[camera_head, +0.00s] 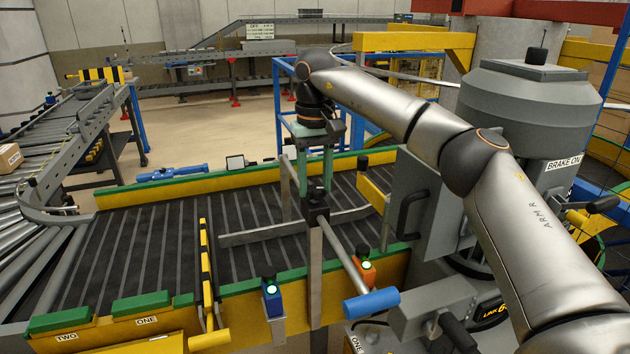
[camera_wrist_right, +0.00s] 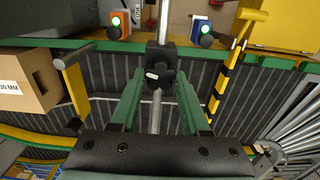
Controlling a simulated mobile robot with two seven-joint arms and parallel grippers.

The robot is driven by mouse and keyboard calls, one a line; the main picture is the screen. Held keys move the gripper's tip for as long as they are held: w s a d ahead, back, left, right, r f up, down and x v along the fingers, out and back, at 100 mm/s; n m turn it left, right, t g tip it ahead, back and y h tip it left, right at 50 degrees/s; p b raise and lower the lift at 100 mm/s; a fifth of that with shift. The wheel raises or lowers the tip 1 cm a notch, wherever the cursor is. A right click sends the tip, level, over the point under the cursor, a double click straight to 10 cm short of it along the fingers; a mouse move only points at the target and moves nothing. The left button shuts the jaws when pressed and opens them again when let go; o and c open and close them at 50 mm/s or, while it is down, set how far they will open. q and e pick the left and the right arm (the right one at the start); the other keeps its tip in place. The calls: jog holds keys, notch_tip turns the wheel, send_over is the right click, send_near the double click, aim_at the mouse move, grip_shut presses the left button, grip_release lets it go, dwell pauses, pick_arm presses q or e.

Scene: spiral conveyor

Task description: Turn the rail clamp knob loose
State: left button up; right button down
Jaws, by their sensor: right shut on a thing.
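The rail clamp knob (camera_wrist_right: 160,64) is black with a small white mark on its face, and it sits on a grey rod. It also shows in the head view as a dark block (camera_head: 317,197) on top of a grey upright post (camera_head: 315,265). My right gripper (camera_wrist_right: 160,80) has green fingers, one on each side of the knob, and is shut on it. In the head view the right gripper (camera_head: 315,188) points down onto the clamp from above. The fingertips' contact faces are partly hidden. My left gripper is not in view.
The dark slatted conveyor (camera_head: 150,235) runs below, with grey guide rails (camera_head: 262,234) across it. A blue-ended bar (camera_head: 370,303) sticks out at the front. Blue (camera_head: 272,295) and orange (camera_head: 363,267) button boxes stand nearby. A carton (camera_wrist_right: 27,82) is at left in the wrist view.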

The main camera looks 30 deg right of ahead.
aim_at(315, 188)
jog(key=shift+n, duration=0.6)
jog(key=shift+c, duration=1.9)
grip_release()
jog(key=shift+r, duration=0.15)
notch_tip(315, 188, up, 12)
jog(key=shift+r, duration=0.15)
jog(key=shift+s, duration=0.1)
